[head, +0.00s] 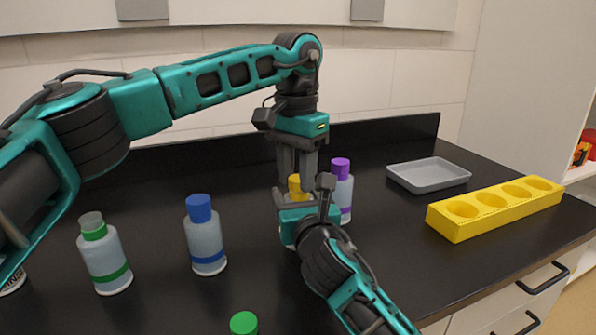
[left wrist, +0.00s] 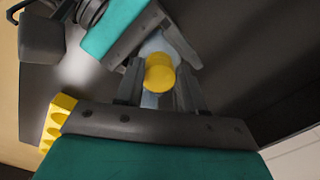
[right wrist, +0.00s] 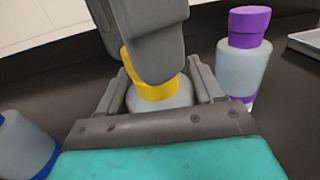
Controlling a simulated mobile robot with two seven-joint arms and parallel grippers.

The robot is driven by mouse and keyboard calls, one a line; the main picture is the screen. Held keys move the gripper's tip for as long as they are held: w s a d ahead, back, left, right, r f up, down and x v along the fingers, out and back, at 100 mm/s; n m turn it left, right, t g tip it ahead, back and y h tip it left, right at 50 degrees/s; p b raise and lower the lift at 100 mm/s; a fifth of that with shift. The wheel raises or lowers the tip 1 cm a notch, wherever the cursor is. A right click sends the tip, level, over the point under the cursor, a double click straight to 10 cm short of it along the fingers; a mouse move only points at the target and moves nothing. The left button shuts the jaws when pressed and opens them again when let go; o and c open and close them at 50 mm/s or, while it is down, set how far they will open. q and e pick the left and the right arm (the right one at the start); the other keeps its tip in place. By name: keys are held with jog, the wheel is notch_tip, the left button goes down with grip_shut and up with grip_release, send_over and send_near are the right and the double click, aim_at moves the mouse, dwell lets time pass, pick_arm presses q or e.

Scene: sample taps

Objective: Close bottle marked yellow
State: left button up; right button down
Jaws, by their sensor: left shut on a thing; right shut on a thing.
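The bottle marked yellow (right wrist: 160,98) is translucent with a yellow cap (left wrist: 160,74). It stands upright at the middle of the counter, largely hidden in the head view by my grippers. My left gripper (head: 296,180) comes down from above and is shut on the yellow cap, one finger on each side. My right gripper (right wrist: 160,88) is shut on the bottle's body below the cap. The cap sits over the bottle's top; I cannot tell how tightly.
A purple-capped bottle (head: 341,190) stands close behind to the right. A blue-capped bottle (head: 206,240) and a green-marked bottle (head: 106,260) stand left. A green cap (head: 243,323) shows at the front edge. A grey tray (head: 428,174) and yellow rack (head: 460,227) are at right.

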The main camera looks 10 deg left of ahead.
pick_arm(q)
jog(key=shift+m, duration=0.4)
jog(key=o, duration=1)
